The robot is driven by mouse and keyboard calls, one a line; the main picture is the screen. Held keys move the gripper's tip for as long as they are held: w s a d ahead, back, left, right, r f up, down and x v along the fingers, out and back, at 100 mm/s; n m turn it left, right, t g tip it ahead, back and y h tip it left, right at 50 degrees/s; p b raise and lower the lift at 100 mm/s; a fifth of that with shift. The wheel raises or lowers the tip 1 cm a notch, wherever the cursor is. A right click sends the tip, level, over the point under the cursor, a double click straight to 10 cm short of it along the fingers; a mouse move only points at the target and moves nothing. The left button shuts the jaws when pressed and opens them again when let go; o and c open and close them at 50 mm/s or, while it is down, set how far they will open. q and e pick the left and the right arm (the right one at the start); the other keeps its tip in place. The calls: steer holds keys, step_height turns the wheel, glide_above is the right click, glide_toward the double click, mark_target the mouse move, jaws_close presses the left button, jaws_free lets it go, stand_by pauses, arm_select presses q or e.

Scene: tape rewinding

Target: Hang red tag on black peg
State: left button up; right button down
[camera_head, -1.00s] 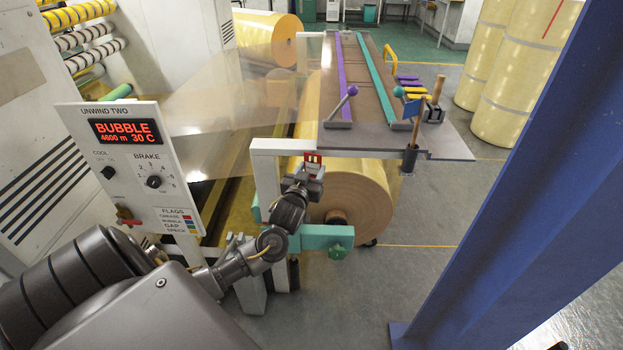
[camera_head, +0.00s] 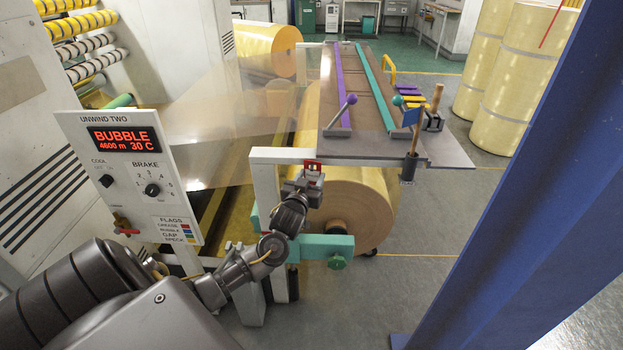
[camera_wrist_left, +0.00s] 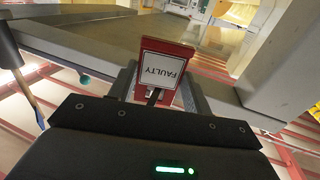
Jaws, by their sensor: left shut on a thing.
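The red tag (camera_head: 313,167) is held up at the front end of the white frame bar, in front of the big yellow roll. In the left wrist view the tag (camera_wrist_left: 163,70) has a white label reading FAULTY, upside down. My left gripper (camera_head: 306,181) is shut on the tag's lower part; its fingers (camera_wrist_left: 160,96) show on both sides of it in the wrist view. I cannot make out the black peg for certain in either view. My right gripper is not in view.
A tabletop (camera_head: 385,100) with purple and teal bars lies beyond the tag. A blue flag on a wooden stick (camera_head: 426,112) stands in a black holder at its right corner. The control panel (camera_head: 130,175) is left, a blue column (camera_head: 510,190) right. A white frame post (camera_head: 266,195) stands close to my gripper.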

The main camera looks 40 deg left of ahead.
arm_select(q)
steer(key=o, duration=1)
steer(key=v, duration=1)
steer(key=shift+s+d+b, duration=0.15)
steer(key=shift+s+b, duration=0.2)
steer(key=shift+b, duration=0.05)
